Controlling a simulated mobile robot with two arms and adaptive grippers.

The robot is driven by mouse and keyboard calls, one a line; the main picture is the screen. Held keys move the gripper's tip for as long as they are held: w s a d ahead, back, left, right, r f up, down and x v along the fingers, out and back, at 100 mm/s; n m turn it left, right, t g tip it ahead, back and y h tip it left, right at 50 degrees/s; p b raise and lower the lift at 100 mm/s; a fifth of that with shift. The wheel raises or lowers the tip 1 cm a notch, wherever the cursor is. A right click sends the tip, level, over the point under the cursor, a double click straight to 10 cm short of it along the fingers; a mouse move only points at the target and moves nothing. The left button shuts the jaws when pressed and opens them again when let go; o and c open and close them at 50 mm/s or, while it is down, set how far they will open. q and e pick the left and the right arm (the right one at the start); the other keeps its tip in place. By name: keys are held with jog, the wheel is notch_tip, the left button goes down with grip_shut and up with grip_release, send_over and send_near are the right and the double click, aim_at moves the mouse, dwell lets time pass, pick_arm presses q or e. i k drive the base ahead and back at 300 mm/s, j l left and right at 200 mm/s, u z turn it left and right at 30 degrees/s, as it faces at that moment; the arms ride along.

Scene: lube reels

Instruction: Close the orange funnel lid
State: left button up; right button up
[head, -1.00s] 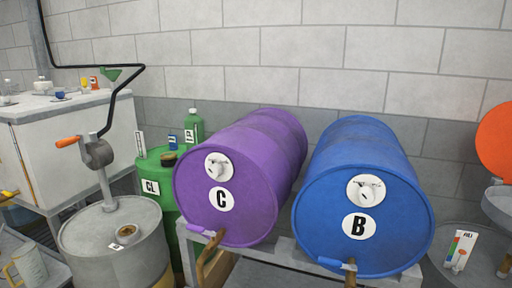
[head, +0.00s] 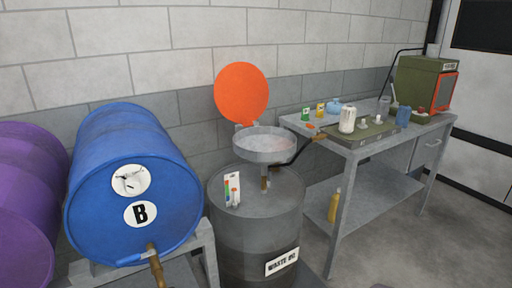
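The orange funnel lid (head: 241,94) is a round disc standing upright, open, at the back of the funnel. The grey funnel (head: 264,147) is a shallow round pan on top of the waste oil drum (head: 254,217). The lid's lower edge meets a small hinge bracket at the funnel's rear rim. Neither of my grippers shows in the head view.
A blue drum marked B (head: 134,187) lies on a rack at left, beside a purple drum (head: 24,205). A small colored card (head: 232,190) stands on the waste oil drum. A grey workbench (head: 365,151) with bottles and a green cabinet (head: 423,84) is at right. Floor shows at lower right.

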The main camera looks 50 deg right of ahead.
aim_at(241, 91)
jog(key=z, duration=2.4)
jog(key=i+l+z, duration=0.25)
jog(key=i+z, duration=0.6)
jog(key=i, duration=0.25)
jog(key=i+l, duration=0.1)
jog(key=i, duration=2.45)
jog(key=i+u, duration=0.1)
jog(key=u, duration=0.3)
jog(key=i+u, duration=0.1)
jog(key=u, duration=0.35)
jog(key=i+l+u, duration=0.1)
jog(key=u, duration=0.3)
jog(key=i+l+u, duration=0.1)
jog(key=u, duration=0.35)
jog(key=l+u, duration=0.1)
jog(key=u, duration=3)
jog(key=l, duration=0.1)
